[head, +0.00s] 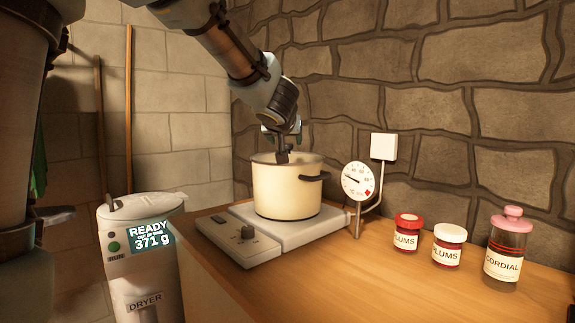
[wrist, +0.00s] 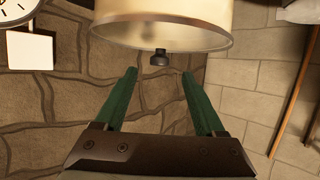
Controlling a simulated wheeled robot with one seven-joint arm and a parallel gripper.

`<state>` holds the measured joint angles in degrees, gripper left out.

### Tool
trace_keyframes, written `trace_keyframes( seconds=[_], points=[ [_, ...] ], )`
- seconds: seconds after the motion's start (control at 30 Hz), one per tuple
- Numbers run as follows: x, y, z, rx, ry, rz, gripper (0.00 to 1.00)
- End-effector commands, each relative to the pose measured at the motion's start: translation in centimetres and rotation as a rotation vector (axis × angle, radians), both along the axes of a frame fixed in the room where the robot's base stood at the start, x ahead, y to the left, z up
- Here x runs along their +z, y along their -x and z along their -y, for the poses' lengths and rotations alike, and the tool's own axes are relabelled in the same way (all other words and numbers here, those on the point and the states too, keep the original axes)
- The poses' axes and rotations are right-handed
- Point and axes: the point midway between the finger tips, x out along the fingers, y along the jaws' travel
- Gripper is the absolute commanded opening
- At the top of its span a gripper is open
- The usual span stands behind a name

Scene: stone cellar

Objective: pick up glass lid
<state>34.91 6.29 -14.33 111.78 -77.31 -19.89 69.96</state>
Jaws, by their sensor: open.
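The glass lid (head: 304,158) lies on the cream pot (head: 285,192), and its clear dome is hard to make out. In the wrist view the picture is upside down. There the lid (wrist: 200,40) covers the pot's mouth, and its dark knob (wrist: 158,58) sticks out towards my gripper. My gripper (wrist: 160,72) is open, with its green fingers apart and the knob just ahead of the gap between the tips. In the head view my gripper (head: 283,142) is above the middle of the pot, close to the knob. Nothing is held.
The pot stands on a white hot plate (head: 287,231) on the wooden worktop (head: 350,278). A dial thermometer (head: 357,181) stands close to its right. Two plum jars (head: 406,233) and a cordial jar (head: 503,250) are farther right. A white dryer (head: 142,262) stands at the left.

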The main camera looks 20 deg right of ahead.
Motion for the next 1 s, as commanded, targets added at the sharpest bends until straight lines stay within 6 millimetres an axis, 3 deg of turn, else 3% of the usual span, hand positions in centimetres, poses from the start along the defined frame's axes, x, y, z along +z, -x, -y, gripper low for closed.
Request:
trace_keyframes(
  seconds=[0.6, 0.9, 1.0],
  points=[
    [-3.4, -5.4, 3.0, -0.002, 0.001, 0.0, 0.72],
    [-3.5, -5.9, 3.2, -0.002, 0.0, 0.0, 0.72],
    [-3.5, -5.9, 3.2, -0.002, 0.0, 0.0, 0.61]
  ],
)
